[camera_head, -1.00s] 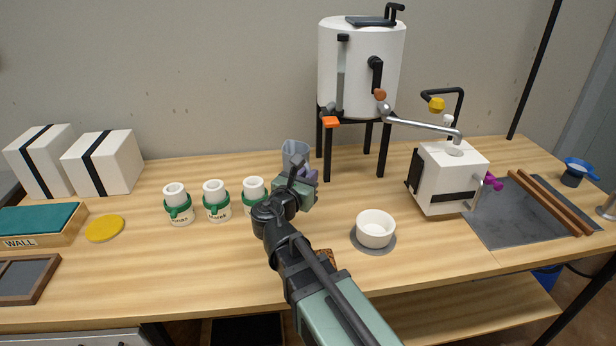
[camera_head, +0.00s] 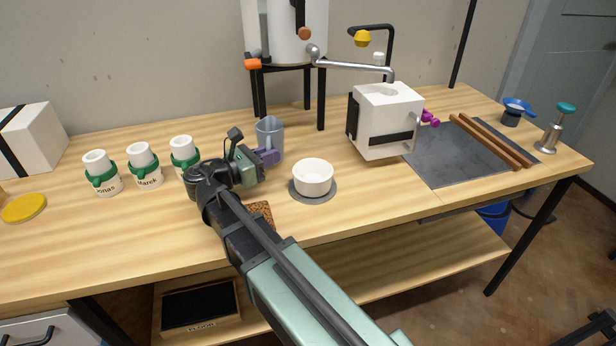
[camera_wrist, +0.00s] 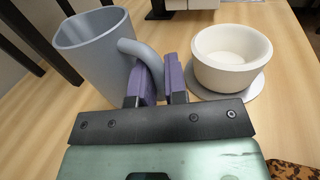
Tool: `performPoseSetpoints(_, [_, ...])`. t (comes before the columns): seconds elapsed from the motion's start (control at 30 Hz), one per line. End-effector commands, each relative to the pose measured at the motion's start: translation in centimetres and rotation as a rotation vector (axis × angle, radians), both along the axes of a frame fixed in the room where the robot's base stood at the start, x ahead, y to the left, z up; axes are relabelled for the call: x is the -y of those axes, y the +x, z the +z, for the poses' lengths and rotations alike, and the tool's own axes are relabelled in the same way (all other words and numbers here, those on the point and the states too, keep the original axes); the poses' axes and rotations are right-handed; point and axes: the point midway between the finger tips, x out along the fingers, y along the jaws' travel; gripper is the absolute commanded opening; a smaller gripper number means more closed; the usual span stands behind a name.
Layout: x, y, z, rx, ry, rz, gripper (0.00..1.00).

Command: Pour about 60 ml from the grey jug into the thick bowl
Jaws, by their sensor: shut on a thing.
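The grey jug (camera_head: 270,136) stands upright, or nearly so, left of and behind the thick bowl; its inside looks empty or too dim to read. In the wrist view the jug (camera_wrist: 92,50) fills the upper left, its handle running between the purple fingers. My gripper (camera_head: 268,157) is shut on that handle; its fingers also show in the wrist view (camera_wrist: 160,80). The thick white bowl (camera_head: 313,178) sits upright on a grey round disc (camera_head: 330,196). In the wrist view the bowl (camera_wrist: 232,75) is just right of the fingers, apart from the jug.
Several white jars with green bands, one of them here (camera_head: 144,165), stand left of my gripper. A white box-shaped device (camera_head: 385,115) is behind and right of the bowl. A tank on black legs (camera_head: 290,35) rises behind. Bare wood lies in front of the bowl.

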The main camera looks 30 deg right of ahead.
Motion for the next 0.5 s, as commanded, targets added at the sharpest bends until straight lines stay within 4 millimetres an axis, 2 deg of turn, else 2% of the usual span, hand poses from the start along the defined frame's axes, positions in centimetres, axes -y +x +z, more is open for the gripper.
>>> performPoseSetpoints(0.1, [0.0, -1.5, 0.1, -0.003, -0.001, -0.122, 0.00])
performPoseSetpoints(0.23, [0.0, -2.8, 0.1, -0.006, -0.001, -0.198, 0.00])
performPoseSetpoints(0.5, [-0.1, -3.0, 0.1, -0.008, -0.001, -0.209, 0.00])
